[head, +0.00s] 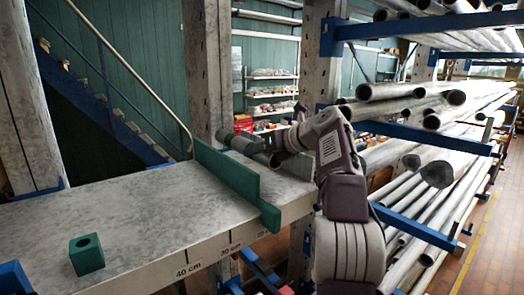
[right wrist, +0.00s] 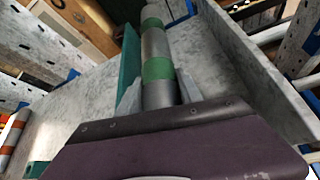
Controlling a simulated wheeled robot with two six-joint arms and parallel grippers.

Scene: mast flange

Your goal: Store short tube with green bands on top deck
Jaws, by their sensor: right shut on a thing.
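The short tube with green bands (right wrist: 155,42) runs lengthwise through the right wrist view, grey with green bands. My right gripper (right wrist: 158,90) is shut on it, with one pale finger on each side near a green band. In the head view, my right gripper (head: 272,158) is at the far end of the workbench, just right of a green fence (head: 240,183). The tube (head: 242,144) shows there only partly, behind the fence and by the gripper. I cannot tell whether it touches the bench. My left gripper is not in view.
A grey workbench (head: 120,215) with length marks carries a green block with a hole (head: 86,254). A rack with blue arms (head: 425,137) and many steel tubes on several levels stands at right. A white post (head: 210,70) rises behind the bench. The bench's middle is clear.

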